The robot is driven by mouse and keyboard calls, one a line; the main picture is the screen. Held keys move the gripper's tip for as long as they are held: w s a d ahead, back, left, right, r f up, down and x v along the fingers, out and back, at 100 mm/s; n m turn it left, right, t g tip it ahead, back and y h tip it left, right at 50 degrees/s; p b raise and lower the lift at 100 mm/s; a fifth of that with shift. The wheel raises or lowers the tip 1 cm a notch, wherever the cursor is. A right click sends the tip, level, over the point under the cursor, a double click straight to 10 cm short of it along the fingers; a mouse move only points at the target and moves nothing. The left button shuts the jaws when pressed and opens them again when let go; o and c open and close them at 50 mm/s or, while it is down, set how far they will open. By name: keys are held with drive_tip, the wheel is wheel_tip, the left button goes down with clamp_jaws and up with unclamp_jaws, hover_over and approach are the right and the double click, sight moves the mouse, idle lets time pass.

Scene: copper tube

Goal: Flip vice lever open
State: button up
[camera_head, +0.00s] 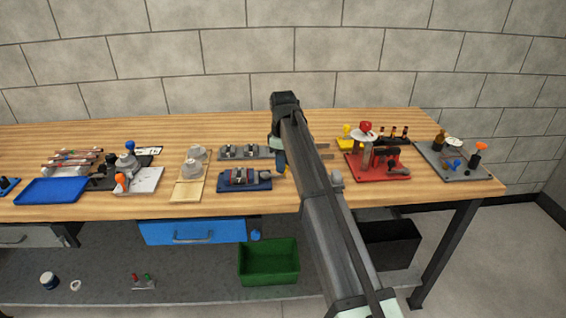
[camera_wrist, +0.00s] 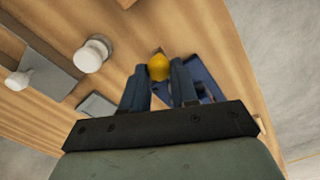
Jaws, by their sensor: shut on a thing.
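A small vice on a blue base (camera_head: 236,187) stands near the middle of the workbench. Its blue base also shows in the wrist view (camera_wrist: 203,72), partly hidden behind my right finger. My gripper (camera_head: 281,161) is at the right end of this vice, pointing down. In the wrist view my gripper (camera_wrist: 160,82) has its two dark blue fingers closed around a yellow piece (camera_wrist: 158,67), which looks like the tip of the vice lever. The rest of the lever is hidden by the fingers, so its angle is not clear.
Grey clamps on a plate (camera_head: 236,153) lie just behind the blue vice. A wooden board with pale round parts (camera_head: 186,196) is to the left. A red fixture (camera_head: 375,160) stands to the right of my arm. Bare wood (camera_head: 255,203) shows in front of the vice.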

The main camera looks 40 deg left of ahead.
clamp_jaws()
idle(0.3)
drive_tip(key=m, duration=0.1)
drive_tip(key=s+d+m, duration=0.1)
drive_tip(key=m, duration=0.1)
drive_tip(key=shift+s, duration=0.3)
drive_tip(key=s+m, duration=0.1)
drive_tip(key=m, duration=0.1)
drive_tip(key=s+m, duration=0.1)
drive_tip(key=m, duration=0.1)
drive_tip(key=shift+d, duration=0.1)
drive_tip(key=m, duration=0.1)
drive_tip(key=s+m, duration=0.1)
drive_tip(key=m, duration=0.1)
drive_tip(key=s+m, duration=0.1)
drive_tip(key=shift+s+a, duration=0.1)
drive_tip(key=shift+a, duration=0.15)
drive_tip(key=shift+s+a+m, duration=0.2)
drive_tip(key=shift+s+m, duration=0.1)
drive_tip(key=shift+m, duration=0.5)
drive_tip(key=shift+s+a+m, duration=0.25)
drive_tip(key=shift+s+m, duration=0.05)
drive_tip(key=shift+m, duration=0.5)
drive_tip(key=shift+s+a+m, duration=0.2)
drive_tip(key=shift+s+m, duration=0.1)
drive_tip(key=shift+m, duration=0.5)
drive_tip(key=o, duration=0.6)
unclamp_jaws()
drive_tip(key=shift+o, duration=0.2)
